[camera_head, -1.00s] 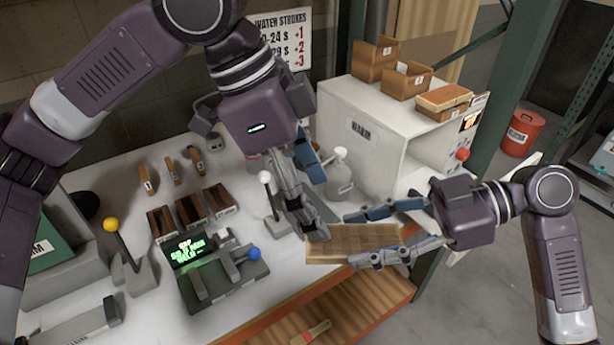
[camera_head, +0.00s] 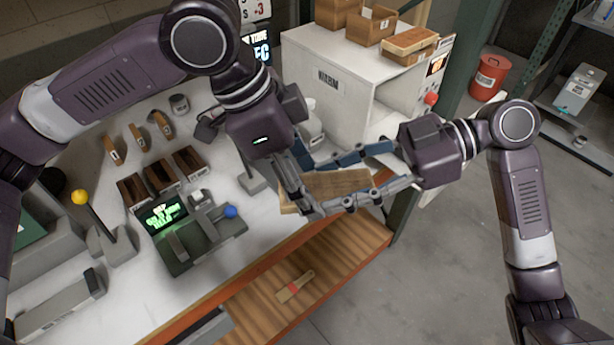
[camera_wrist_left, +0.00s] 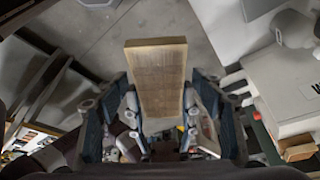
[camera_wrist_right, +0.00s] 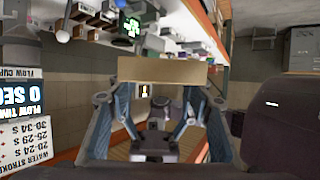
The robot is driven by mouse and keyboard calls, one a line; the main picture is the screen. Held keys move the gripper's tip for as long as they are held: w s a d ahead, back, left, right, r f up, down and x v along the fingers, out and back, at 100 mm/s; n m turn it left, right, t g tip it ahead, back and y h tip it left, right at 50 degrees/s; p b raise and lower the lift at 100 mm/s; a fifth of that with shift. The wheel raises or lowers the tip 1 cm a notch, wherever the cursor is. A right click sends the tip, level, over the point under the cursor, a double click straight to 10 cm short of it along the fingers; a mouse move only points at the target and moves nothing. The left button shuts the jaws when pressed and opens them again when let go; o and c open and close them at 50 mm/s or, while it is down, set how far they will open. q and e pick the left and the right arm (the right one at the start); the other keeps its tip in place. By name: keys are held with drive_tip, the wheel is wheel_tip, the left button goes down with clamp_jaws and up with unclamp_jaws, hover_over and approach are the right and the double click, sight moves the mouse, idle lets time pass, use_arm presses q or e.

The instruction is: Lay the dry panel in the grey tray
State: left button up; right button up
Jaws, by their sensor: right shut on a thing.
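A light wooden panel (camera_head: 338,184) is held in the air, tilted, above the front right edge of the bench. My right gripper (camera_head: 365,175) is shut on it from the right. My left gripper (camera_head: 303,190) is at the panel's left end. In the left wrist view the panel (camera_wrist_left: 158,75) stands between the spread fingers of my left gripper (camera_wrist_left: 160,115); whether they touch it is hard to tell. The right wrist view shows the panel (camera_wrist_right: 165,70) across the fingertips. I cannot make out a grey tray with certainty.
A white WARM cabinet (camera_head: 330,79) stands behind the grippers with wooden boxes on top. A console with a green display (camera_head: 162,218) and brown bins (camera_head: 160,182) stand left on the bench. A brush (camera_head: 294,287) lies on the lower wooden shelf (camera_head: 255,300). Open floor is at right.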

use_arm(q)
drive_tip(key=c, duration=0.8)
drive_tip(key=shift+c, duration=0.6)
use_arm(e)
drive_tip(key=o, duration=1.3)
